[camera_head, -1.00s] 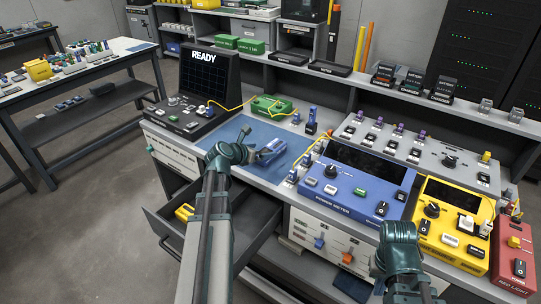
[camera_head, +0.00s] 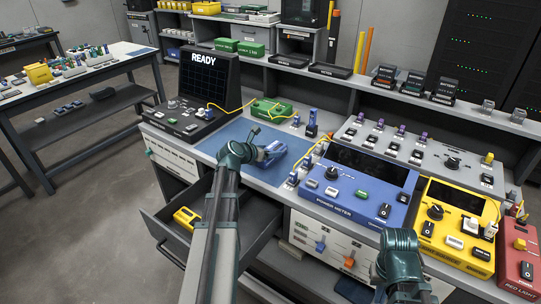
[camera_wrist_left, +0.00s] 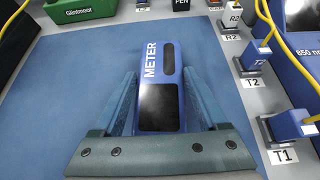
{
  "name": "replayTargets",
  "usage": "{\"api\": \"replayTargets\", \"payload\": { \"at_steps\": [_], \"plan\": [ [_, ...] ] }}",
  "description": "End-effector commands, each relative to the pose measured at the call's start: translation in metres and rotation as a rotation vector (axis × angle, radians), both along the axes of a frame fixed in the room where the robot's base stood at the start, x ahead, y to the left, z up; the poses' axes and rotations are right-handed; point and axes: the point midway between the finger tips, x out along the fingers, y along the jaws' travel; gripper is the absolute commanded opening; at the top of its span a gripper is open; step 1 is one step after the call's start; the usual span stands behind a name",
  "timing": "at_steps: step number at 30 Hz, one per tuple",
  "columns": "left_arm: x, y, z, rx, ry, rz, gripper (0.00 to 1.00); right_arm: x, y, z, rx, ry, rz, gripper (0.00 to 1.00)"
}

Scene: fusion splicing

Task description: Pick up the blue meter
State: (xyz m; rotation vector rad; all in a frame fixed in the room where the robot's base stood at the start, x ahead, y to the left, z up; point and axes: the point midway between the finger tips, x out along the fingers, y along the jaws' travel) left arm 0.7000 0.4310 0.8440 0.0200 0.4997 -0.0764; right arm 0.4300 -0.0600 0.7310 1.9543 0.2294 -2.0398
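The blue meter (camera_wrist_left: 160,80), with a dark screen and the white word METER, lies on the blue mat (camera_wrist_left: 72,62). My left gripper (camera_wrist_left: 160,90) is open over it in the left wrist view, with one finger along each long side and narrow gaps to the meter. In the head view my left gripper (camera_head: 271,152) is low over the mat (camera_head: 232,131), where its fingers and the meter are hard to tell apart. My right arm shows at the lower right of the head view, but its fingertips are not visible.
A blue power meter box (camera_head: 350,190) and a yellow box (camera_head: 452,232) stand to the right. A black READY device (camera_head: 205,85) and green box (camera_head: 270,107) are behind the mat. Small blue connectors (camera_wrist_left: 290,128) line the mat's right side. An open drawer (camera_head: 245,225) lies below.

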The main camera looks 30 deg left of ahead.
Motion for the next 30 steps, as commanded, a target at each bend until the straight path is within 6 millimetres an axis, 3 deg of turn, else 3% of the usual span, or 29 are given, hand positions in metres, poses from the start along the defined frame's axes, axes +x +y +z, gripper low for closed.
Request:
{"api": "replayTargets", "payload": {
  "at_steps": [1,9,12,23,30],
  "plan": [
    [0.000,0.000,0.000,0.000,0.000,0.000,0.62,0.000,0.000,0.000,0.000,0.000,0.000,0.00],
    [0.000,0.000,0.000,0.000,0.000,0.000,0.14,0.000,0.000,0.000,0.000,0.000,0.000,0.00],
    [0.000,0.000,0.000,0.000,0.000,0.000,0.00,0.000,0.000,0.000,0.000,0.000,0.000,0.00],
    [0.000,0.000,0.004,-0.001,-0.001,0.000,0.00,0.000,0.000,0.004,0.000,0.000,0.000,0.00],
    [0.000,0.000,0.026,-0.001,-0.001,0.000,0.00,0.000,0.000,0.026,0.000,0.000,0.000,0.00]
  ]
}}
